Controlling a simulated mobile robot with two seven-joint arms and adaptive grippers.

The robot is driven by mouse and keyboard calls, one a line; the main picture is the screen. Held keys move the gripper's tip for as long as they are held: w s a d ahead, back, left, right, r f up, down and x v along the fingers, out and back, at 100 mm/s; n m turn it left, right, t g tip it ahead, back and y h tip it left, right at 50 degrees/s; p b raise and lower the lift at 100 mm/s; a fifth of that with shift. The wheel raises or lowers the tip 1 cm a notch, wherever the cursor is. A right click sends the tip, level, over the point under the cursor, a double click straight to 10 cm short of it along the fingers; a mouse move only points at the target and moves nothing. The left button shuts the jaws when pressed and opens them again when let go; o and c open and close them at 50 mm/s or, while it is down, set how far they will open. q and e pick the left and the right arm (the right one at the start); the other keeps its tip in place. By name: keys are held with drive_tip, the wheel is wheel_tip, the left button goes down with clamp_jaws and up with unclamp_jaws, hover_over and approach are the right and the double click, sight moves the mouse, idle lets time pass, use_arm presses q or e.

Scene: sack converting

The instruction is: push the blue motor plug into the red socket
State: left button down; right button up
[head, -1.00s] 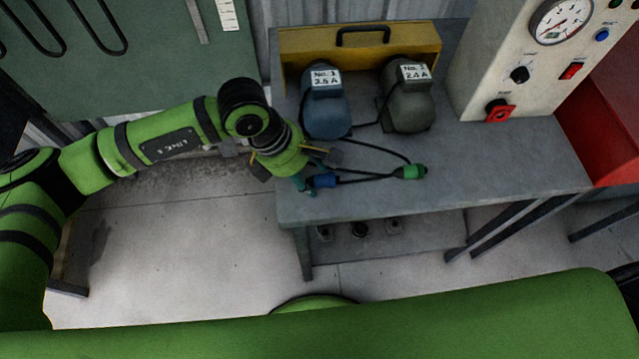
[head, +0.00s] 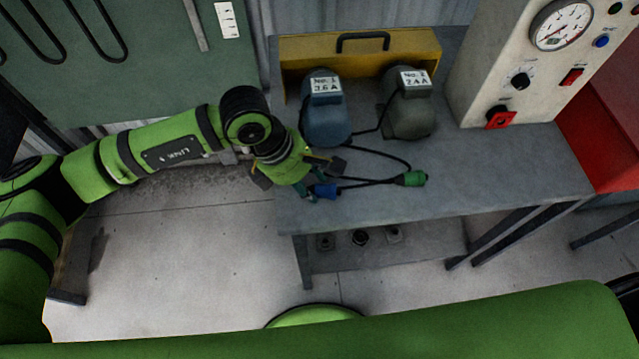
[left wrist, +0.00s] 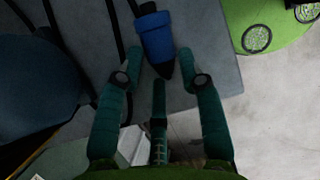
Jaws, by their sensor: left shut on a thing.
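The blue motor plug (head: 326,191) lies near the front left edge of the grey bench, with a black cable running from it. My left gripper (head: 308,191) is at its left end in the head view. In the left wrist view the blue plug (left wrist: 157,38) has its dark tapered end between the green fingertips (left wrist: 160,80), and the gripper is shut on it. Any contact is hard to see. The red socket (head: 500,117) is on the lower front of the cream control panel, right of the plug and farther back. My right gripper is not in view.
The grey bench (head: 480,180) is clear between the plugs and the panel (head: 480,75). A green plug (head: 415,178) lies to the right. A blue motor (head: 326,120) and a grey motor (head: 408,112) stand behind, before a yellow case (head: 300,48).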

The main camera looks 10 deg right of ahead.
use_arm(q)
drive_tip(key=shift+r+p, duration=0.95)
drive_tip(key=shift+r, duration=1.45)
